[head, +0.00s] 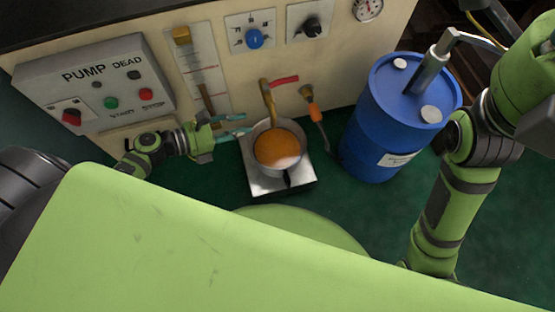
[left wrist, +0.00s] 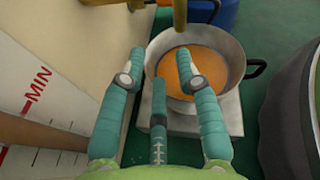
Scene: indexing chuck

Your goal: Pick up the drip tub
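The drip tub (head: 263,165) is a round metal pan of orange liquid with a dark handle at its front. It stands on a square metal plate (head: 300,184) below a brass spout (head: 267,95). My left gripper (head: 240,126) is just left of the tub, its teal fingers pointing toward it. In the left wrist view the fingers (left wrist: 160,62) are spread with nothing held. One fingertip is left of the tub (left wrist: 228,45) and another overlaps its liquid; whether they touch the rim I cannot tell. My right arm is at the right, its gripper out of view.
The machine's cream panel (head: 215,110) stands behind and beside the tub, with a level gauge (head: 198,70) and a pump box (head: 95,85). A blue drum (head: 370,130) stands further right.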

